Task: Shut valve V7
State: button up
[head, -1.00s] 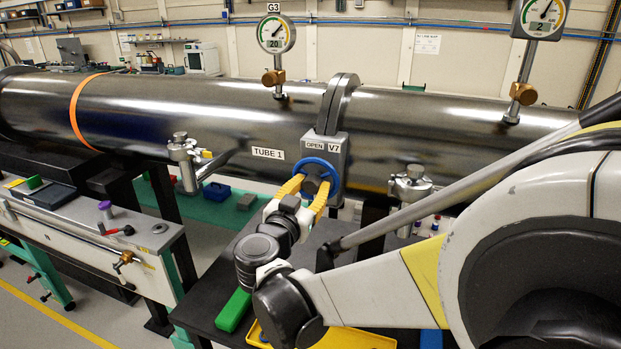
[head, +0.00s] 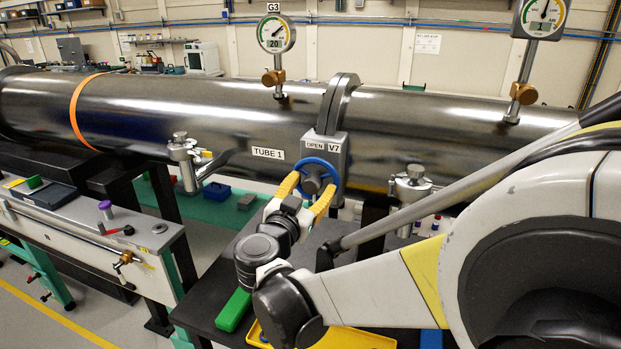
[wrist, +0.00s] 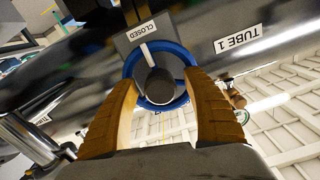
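Valve V7 (head: 335,155) is a grey block under the flange of the dark tube, labelled OPEN and V7 at its top. Its blue handwheel (head: 319,161) faces my gripper (head: 310,183). In the wrist view the handwheel (wrist: 178,50) has a dark hub and a white mark (wrist: 148,54) pointing at the CLOSED label (wrist: 141,31). The lettering near the opposite side is mostly hidden. My gripper's yellow fingers (wrist: 159,82) are spread on either side of the wheel, close to its rim. I cannot tell whether they touch it.
Gauge G3 (head: 276,34) stands on the tube (head: 230,110) left of the valve; another gauge (head: 541,18) stands to the right. Metal clamps (head: 184,155) flank the valve. Below are a yellow tray (head: 375,342) and a green object (head: 233,310). A grey bench (head: 150,236) is at left.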

jog(key=v, duration=1.2)
